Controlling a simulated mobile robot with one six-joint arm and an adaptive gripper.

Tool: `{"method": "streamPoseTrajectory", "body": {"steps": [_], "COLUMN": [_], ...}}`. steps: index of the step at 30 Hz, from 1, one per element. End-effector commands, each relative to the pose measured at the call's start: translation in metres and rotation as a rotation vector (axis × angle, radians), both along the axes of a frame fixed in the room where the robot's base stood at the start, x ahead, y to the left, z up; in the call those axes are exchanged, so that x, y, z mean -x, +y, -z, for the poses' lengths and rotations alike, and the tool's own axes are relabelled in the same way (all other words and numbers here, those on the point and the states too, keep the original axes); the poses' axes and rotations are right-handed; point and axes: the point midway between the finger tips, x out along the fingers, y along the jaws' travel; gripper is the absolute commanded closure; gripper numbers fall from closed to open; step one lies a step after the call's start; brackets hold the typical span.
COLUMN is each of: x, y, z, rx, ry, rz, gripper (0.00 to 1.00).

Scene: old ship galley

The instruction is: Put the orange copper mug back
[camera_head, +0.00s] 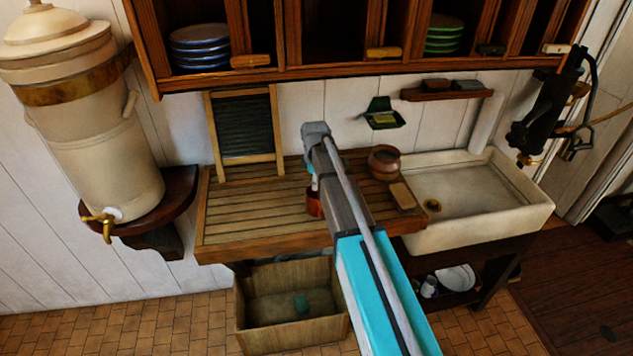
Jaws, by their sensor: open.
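An orange-red mug (313,207) stands on the slatted wooden drainboard (250,222), left of my arm. My arm hides its right side. My arm reaches over the board from the lower right. Only a small part of my gripper (314,187) shows beside the arm, just above the mug. Its fingers are mostly hidden, and I cannot tell whether they touch the mug. The gripper is open.
A brown round pot (384,162) and a tan block (402,195) are right of my arm, near the white sink (475,195). A washboard (246,130) leans on the wall. The cabinet (340,75) with labelled bays hangs above. A wooden bin (288,325) stands below.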

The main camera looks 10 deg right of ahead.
Motion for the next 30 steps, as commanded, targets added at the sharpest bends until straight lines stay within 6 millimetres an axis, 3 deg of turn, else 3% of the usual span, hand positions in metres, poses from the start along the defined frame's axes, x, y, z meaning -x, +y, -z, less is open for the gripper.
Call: {"method": "streamPoseTrajectory", "body": {"steps": [6,30], "x": [0.0002,0.0055], "y": [0.0,-0.0009], "z": [-0.0092,-0.0092], "rx": [0.0,0.0], "ry": [0.0,0.0], "rz": [0.0,0.02], "gripper": [0.57,0.57]}}
